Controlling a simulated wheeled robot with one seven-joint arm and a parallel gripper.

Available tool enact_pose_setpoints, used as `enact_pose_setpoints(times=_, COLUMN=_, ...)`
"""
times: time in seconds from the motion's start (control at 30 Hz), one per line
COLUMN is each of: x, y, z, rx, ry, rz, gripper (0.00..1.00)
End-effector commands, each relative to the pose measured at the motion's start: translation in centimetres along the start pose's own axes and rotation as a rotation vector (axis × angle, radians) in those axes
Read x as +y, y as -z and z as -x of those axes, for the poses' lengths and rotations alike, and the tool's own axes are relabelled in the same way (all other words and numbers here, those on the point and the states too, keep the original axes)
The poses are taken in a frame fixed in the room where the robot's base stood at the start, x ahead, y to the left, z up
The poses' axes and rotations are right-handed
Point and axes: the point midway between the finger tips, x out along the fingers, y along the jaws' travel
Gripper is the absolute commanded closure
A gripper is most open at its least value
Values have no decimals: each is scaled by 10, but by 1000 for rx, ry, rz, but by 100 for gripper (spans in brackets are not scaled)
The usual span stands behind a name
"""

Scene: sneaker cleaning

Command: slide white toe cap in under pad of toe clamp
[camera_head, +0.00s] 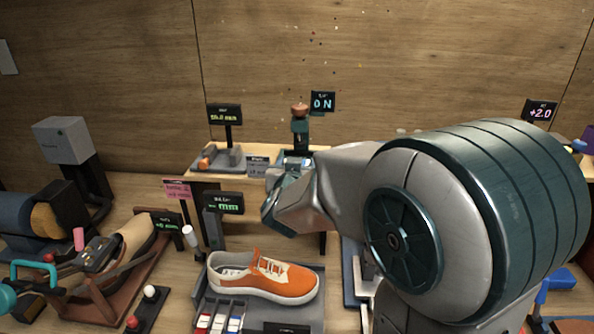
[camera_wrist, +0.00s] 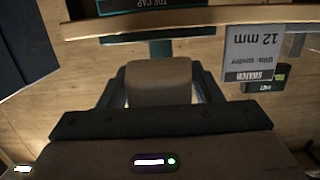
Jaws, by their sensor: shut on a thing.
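In the wrist view my gripper (camera_wrist: 160,72) is shut, with its two dark fingers on either side of a pale, shaded block, which I take to be the white toe cap (camera_wrist: 158,85). A dark plate lettered TOE CAP (camera_wrist: 160,4) shows upside down at the top edge, just beyond a wooden shelf edge. My wrist covers the fingers and the held piece in the head view.
An orange sneaker (camera_head: 265,279) lies on a grey tray below the shelf. A 12 mm swatch sign (camera_wrist: 252,52) stands close to my right finger in the wrist view. A small display (camera_head: 223,203) stands left of my wrist. Brown last stand and grey machine are at left.

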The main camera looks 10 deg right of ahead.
Motion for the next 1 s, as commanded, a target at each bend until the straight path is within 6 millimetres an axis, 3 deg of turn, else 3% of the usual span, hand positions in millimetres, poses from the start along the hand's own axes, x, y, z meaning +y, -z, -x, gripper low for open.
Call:
enact_pose_setpoints(times=0.17, x=0, y=-7, z=-15, rx=0, ry=-1, rz=0, gripper=68)
enact_pose_setpoints(times=1.0, x=0, y=2, z=-80, rx=0, ry=-1, rz=0, gripper=68)
